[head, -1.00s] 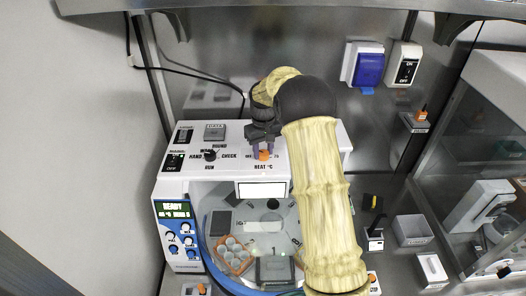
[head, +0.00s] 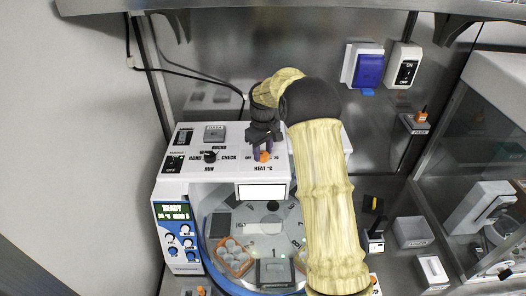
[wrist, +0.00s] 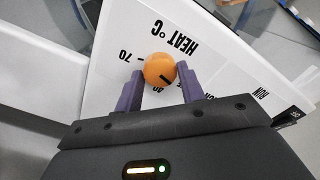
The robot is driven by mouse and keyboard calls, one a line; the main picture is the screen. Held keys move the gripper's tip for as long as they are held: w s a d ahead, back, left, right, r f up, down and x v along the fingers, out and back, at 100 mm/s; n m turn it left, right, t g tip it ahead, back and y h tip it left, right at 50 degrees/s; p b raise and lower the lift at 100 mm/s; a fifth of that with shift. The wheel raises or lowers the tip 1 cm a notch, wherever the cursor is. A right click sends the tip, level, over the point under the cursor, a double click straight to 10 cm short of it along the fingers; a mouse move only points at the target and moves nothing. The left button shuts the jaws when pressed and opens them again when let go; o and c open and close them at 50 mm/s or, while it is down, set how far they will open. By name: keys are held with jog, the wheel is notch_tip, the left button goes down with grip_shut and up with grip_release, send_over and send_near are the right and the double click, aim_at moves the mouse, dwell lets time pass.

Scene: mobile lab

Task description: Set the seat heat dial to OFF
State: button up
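The heat dial is an orange round knob (head: 262,156) marked HEAT °C on the white top of the machine (head: 225,170). In the wrist view the knob (wrist: 160,69) carries a dark pointer line slanting toward the lower right. A 70 mark shows to its left; the OFF mark is not readable there, and other marks are partly hidden by the fingers. My gripper (wrist: 160,82) has one purple finger on each side of the knob, closed in on it. In the head view my gripper (head: 263,147) is over the dial from behind.
A black HAND/CHECK/RUN selector (head: 210,156) and a rocker switch (head: 174,163) are left of the dial. The display (head: 173,211) reads READY. Below is a round carousel (head: 222,255). A blue socket cover (head: 367,66) and switch (head: 404,66) are on the back wall.

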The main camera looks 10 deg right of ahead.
aim_at(262, 155)
jog(key=o, duration=0.3)
notch_tip(262, 155, up, 17)
jog(key=b, duration=0.3)
jog(key=shift+r, duration=0.2)
dwell(0.4)
jog(key=s+f+m+t+b, duration=0.1)
jog(key=s+f+m+b, duration=0.1)
jog(key=s+f, duration=0.5)
jog(key=s+f+m+b, duration=0.2)
jog(key=s+f, duration=0.6)
jog(key=s, duration=0.4)
jog(key=s+f+m+t+b, duration=0.1)
jog(key=s+f+m, duration=0.1)
jog(key=s+f, duration=0.5)
jog(key=shift+s+f+t+b, duration=0.15)
jog(key=shift+s+t+b, duration=0.2)
jog(key=shift+s, duration=1.45)
